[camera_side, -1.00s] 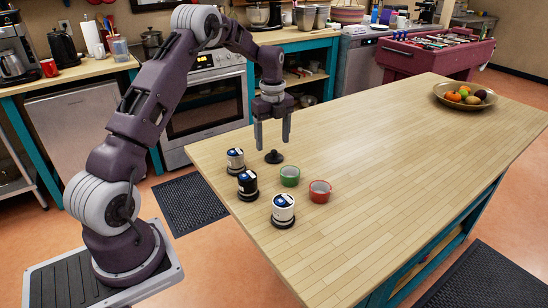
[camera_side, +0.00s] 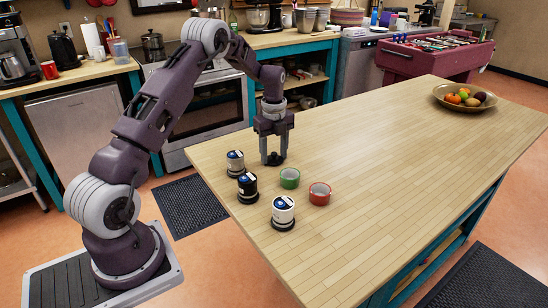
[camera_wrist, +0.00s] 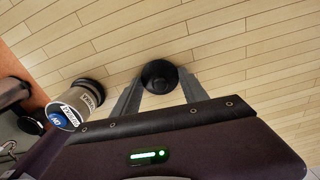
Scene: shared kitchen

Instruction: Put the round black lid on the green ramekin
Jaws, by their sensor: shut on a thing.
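The round black lid (camera_wrist: 159,76) lies on the wooden table between my fingertips in the wrist view. In the side view it shows only as a dark bit between the fingers (camera_side: 273,159). My gripper (camera_wrist: 160,92) is low over the table and shut on the lid. The green ramekin (camera_side: 289,178) stands on the table just in front and to the right of my gripper, open at the top. It is not visible in the wrist view.
A red ramekin (camera_side: 319,194) stands right of the green one. A fruit bowl (camera_side: 465,97) is at the far right. The table's middle (camera_side: 390,150) is clear.

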